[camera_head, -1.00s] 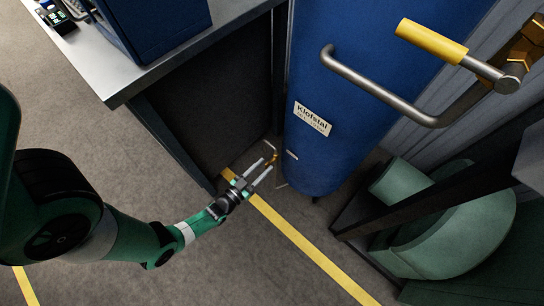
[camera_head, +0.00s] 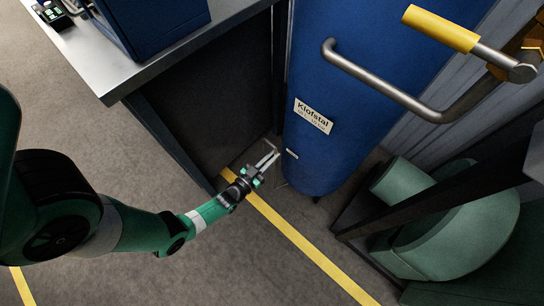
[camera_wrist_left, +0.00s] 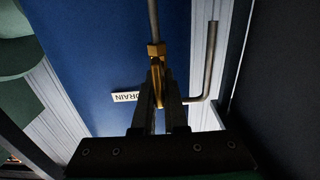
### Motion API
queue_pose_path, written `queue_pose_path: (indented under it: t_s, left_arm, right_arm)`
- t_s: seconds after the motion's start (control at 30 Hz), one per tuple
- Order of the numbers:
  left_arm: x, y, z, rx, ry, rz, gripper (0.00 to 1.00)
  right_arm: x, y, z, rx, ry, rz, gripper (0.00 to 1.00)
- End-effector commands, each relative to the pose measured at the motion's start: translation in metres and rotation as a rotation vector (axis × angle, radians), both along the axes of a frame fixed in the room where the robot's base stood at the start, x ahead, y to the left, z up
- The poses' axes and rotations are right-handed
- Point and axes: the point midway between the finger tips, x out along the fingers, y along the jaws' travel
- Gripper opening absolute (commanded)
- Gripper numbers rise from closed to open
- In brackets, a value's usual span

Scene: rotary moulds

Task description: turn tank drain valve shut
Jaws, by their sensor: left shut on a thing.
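The blue tank (camera_head: 325,75) with a "Klofstal" plate stands right of centre in the head view. The drain valve (camera_wrist_left: 156,50) shows as a brass-coloured part on a grey pipe in front of the blue tank wall in the wrist view. A white label reading "DRAIN" (camera_wrist_left: 124,97) is beside it, partly covered. My left gripper (camera_head: 271,155) is low at the tank's left side, its fingers close together. In the wrist view my left gripper (camera_wrist_left: 158,92) is shut on the valve's yellow handle, which its fingers partly hide. My right gripper is not in view.
A bench (camera_head: 190,45) with a dark panel below stands left of the tank. A yellow-handled lever (camera_head: 440,28) and a bent metal pipe (camera_head: 375,88) are at the upper right. Green rounded equipment (camera_head: 450,230) sits at lower right. Floor with a yellow line (camera_head: 300,240) is open in front.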

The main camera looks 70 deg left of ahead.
Motion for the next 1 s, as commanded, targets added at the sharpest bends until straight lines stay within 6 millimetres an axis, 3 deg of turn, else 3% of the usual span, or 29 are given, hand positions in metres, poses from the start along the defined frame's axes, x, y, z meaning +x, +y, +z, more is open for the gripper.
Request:
queue_pose_path:
  t_s: [0.47, 1.0]
  left_arm:
    - [0.0006, -0.0012, -0.0001, 0.058, 0.027, 0.0, 0.0]
    - [0.0042, -0.0083, -0.0027, 0.445, 0.215, -0.002, 0.0]
  right_arm:
    - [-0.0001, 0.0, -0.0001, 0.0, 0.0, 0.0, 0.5]
    - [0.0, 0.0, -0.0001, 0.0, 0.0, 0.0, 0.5]
